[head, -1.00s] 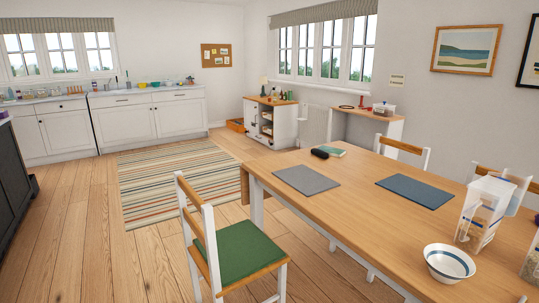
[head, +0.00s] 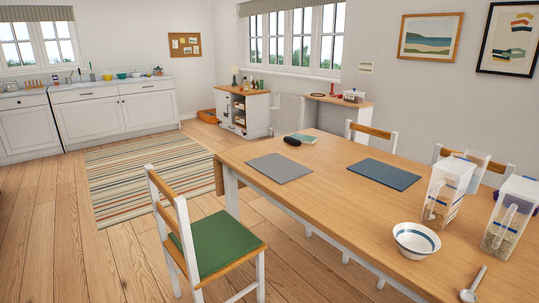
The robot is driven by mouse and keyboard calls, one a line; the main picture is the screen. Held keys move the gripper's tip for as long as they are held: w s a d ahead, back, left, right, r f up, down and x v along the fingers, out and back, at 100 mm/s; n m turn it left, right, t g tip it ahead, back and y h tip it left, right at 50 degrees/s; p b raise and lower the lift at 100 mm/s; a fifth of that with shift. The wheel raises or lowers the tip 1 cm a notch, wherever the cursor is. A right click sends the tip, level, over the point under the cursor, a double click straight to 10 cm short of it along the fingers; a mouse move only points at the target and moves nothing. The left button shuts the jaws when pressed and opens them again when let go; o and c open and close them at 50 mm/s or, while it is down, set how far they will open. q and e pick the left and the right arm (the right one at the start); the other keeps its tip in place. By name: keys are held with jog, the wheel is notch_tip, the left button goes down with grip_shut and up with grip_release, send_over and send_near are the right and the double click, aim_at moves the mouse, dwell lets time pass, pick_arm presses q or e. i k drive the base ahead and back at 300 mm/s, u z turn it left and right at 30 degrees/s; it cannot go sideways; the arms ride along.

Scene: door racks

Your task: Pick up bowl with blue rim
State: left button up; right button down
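The white bowl with a blue rim band (head: 416,240) stands upright on the wooden dining table (head: 330,190), near its front edge at the lower right of the head view. The bowl looks empty. Neither of my grippers shows in the head view, so nothing is seen touching the bowl.
Two clear containers (head: 445,192) (head: 510,218) stand right of the bowl. A scoop (head: 472,286) lies in front. Two placemats (head: 280,168) (head: 384,174) lie farther back. A green-seated chair (head: 205,240) stands at the table's left side. The striped rug and floor at left are clear.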

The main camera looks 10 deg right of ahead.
aim_at(416, 241)
jog(key=z, duration=0.25)
jog(key=i, duration=0.35)
jog(key=z, duration=0.55)
